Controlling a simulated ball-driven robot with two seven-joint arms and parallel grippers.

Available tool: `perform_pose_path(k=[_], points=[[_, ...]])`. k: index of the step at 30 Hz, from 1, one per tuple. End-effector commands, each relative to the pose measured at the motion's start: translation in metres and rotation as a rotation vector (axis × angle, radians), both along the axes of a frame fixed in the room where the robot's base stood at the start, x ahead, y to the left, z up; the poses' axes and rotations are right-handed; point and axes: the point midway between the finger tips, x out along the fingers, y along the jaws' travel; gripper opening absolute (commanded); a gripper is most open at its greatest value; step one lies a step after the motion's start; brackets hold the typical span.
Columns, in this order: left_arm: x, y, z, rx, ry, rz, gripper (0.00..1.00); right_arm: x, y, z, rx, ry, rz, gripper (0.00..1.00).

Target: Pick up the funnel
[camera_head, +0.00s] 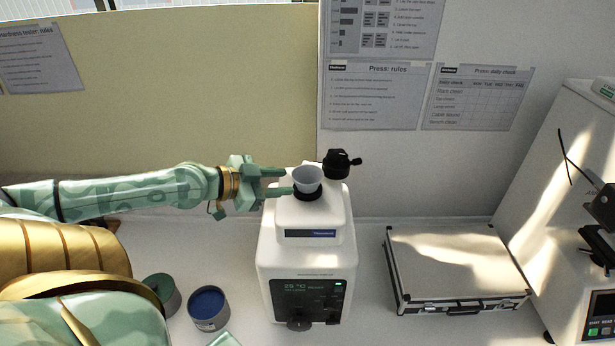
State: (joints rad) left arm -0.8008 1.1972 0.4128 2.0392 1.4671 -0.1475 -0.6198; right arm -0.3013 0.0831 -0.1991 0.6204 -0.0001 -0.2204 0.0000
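The funnel (308,179) is a pale grey-white cup shape. It sits upright in the dark round opening on top of a white press machine (306,240). My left gripper (284,181) comes in from the left with its two green fingers apart. The fingertips are at the funnel's left side, close to its rim. I cannot tell if they touch it. Nothing shows between the fingers. My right gripper is not in view.
A black knob (341,163) stands behind the funnel to the right. A silver case (455,268) lies right of the machine, and another tester (570,200) stands at far right. Two round tins, one blue (208,308) and one green (161,293), are at front left.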

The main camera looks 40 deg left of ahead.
Motion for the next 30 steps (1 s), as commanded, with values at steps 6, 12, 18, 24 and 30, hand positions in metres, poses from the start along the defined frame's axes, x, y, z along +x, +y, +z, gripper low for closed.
perform_pose_path(k=[6,12,18,24,30], points=[[0.019,-0.006,-0.007,0.001,-0.005,0.002,0.35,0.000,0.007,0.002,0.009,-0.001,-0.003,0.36],[0.030,-0.011,-0.012,0.002,-0.002,-0.001,0.35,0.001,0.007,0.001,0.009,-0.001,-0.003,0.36],[0.038,-0.013,-0.017,-0.001,-0.002,-0.001,0.35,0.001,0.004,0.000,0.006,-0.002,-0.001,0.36],[0.060,-0.018,-0.032,-0.002,-0.004,0.000,0.35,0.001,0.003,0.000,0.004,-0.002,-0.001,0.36],[0.074,-0.024,-0.039,0.001,0.000,-0.002,0.35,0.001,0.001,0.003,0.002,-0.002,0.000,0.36]])
